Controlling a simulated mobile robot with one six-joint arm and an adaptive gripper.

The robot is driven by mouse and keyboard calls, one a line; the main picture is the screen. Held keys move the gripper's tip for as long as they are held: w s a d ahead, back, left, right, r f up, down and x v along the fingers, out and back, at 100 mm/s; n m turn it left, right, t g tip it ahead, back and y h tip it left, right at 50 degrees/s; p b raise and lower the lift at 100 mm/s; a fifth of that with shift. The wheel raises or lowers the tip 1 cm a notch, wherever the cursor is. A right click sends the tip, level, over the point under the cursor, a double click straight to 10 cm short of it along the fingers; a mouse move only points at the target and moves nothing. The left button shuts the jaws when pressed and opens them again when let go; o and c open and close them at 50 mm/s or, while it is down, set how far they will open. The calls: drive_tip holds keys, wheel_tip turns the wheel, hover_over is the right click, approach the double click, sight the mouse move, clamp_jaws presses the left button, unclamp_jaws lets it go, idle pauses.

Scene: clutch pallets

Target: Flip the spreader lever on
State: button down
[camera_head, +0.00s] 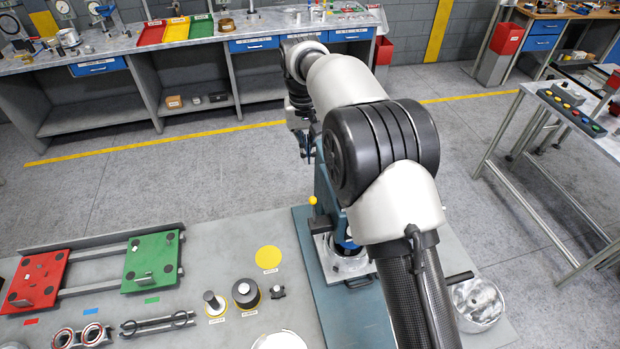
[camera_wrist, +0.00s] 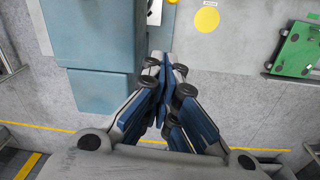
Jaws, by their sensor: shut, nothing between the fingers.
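The blue spreader press (camera_head: 327,200) stands on a blue-green base plate at the middle of the bench in the head view. A yellow knob (camera_head: 312,200) shows on its left side and looks like the lever's end; my arm hides much of the press. In the wrist view a large blue-green body (camera_wrist: 95,40), likely the press, fills the upper left. My gripper (camera_wrist: 166,64) is shut and empty, with its fingertips just right of that body in the picture. The lever is not clearly visible in the wrist view, and contact cannot be told.
A green pallet (camera_head: 152,262) and a red pallet (camera_head: 36,282) sit on rails at the left. Several small parts and a yellow disc (camera_head: 268,257) lie between them and the press. A metal bowl (camera_head: 478,303) is at the right. Open floor lies behind the bench.

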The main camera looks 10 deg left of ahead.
drive_tip(key=shift+d, duration=0.1)
drive_tip(key=s+d+f+p, duration=0.1)
drive_tip(key=s+f, duration=0.2)
drive_tip(key=f, duration=0.5)
drive_tip(key=shift+s+d+f, duration=0.15)
drive_tip(key=shift+d+f, duration=0.05)
drive_tip(key=shift+f, duration=0.15)
idle(0.3)
drive_tip(key=shift+b, duration=0.35)
drive_tip(key=shift+s+d+r+t+b, duration=0.15)
drive_tip(key=shift+s+t+b, duration=0.2)
drive_tip(key=shift+b, duration=0.5)
